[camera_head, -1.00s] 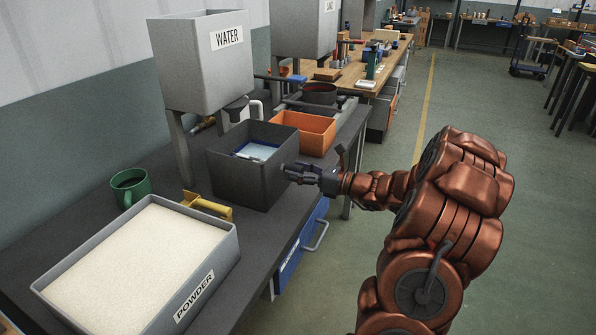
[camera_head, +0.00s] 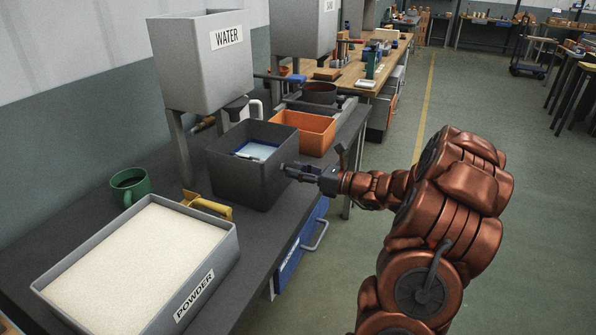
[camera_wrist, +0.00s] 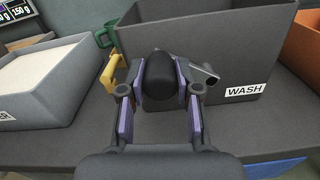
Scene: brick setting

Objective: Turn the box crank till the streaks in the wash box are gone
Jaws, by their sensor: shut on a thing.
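The dark grey wash box (camera_head: 240,175) stands on the bench, with a pale blue-white content (camera_head: 256,151) inside; streaks in it are too small to tell. In the wrist view the same box (camera_wrist: 225,45) bears a WASH label. The crank's black knob (camera_wrist: 158,82) is in front of the box wall, with a grey metal crank arm (camera_wrist: 200,73) running to the right. My gripper (camera_wrist: 160,88) is shut on the knob, one finger on each side. In the head view my gripper (camera_head: 297,170) is at the box's right side, hiding the crank.
A powder tray (camera_head: 205,285), a yellow scoop (camera_head: 207,204) and a green mug (camera_head: 145,186) are nearby on the bench. An orange bin (camera_head: 312,142) stands behind the wash box, and a water hopper (camera_head: 196,70) rises above.

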